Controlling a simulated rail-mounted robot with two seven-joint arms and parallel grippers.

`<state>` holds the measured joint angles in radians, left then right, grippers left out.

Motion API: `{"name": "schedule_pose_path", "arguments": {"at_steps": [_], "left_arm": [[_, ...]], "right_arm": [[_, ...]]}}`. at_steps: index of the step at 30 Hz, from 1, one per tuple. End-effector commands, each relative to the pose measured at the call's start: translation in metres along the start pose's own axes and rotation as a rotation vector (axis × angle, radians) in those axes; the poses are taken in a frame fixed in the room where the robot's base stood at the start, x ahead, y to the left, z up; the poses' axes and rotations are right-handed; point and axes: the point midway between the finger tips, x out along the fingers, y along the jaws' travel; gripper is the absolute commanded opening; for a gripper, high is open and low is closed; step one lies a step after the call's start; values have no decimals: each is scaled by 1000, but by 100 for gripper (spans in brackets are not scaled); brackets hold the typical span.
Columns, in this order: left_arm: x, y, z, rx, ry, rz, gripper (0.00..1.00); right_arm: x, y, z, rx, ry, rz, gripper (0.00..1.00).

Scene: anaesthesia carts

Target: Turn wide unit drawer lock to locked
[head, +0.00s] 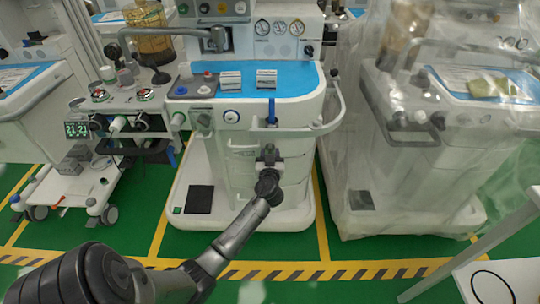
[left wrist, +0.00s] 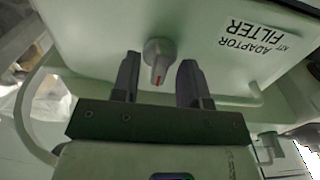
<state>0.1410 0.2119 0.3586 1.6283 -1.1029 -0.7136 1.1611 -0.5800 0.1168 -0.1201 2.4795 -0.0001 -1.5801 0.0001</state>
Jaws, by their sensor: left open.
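The wide unit is the white cart (head: 290,105) in the middle of the head view, with drawers (head: 240,165) in its front. In the left wrist view, a grey lock knob (left wrist: 158,53) with a red mark stands on a pale drawer front (left wrist: 215,65). The red mark points toward the bottom of that picture. My left gripper (head: 268,152) is at the drawer fronts and hides the knob in the head view. In the left wrist view my left gripper (left wrist: 160,62) is open, one finger on each side of the knob, with visible gaps. My right gripper is not in view.
An upside-down label reading "adaptor filter kit" (left wrist: 262,38) is beside the knob. A rail handle (head: 320,128) runs round the cart's front. A plastic-covered cart (head: 420,150) stands at right and a wheeled equipment stand (head: 95,180) at left.

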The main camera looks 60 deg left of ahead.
Motion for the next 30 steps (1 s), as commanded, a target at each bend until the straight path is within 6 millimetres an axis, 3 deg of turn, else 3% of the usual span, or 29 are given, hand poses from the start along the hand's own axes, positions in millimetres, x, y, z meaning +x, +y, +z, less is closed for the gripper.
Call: {"name": "schedule_pose_path", "arguments": {"at_steps": [6, 18, 30], "left_arm": [[0, 0, 0, 0, 0, 0, 39], [0, 0, 0, 0, 0, 0, 1], [0, 0, 0, 47, -1, 0, 0]], "right_arm": [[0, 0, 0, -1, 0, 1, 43], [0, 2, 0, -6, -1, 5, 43], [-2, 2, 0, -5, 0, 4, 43]]}}
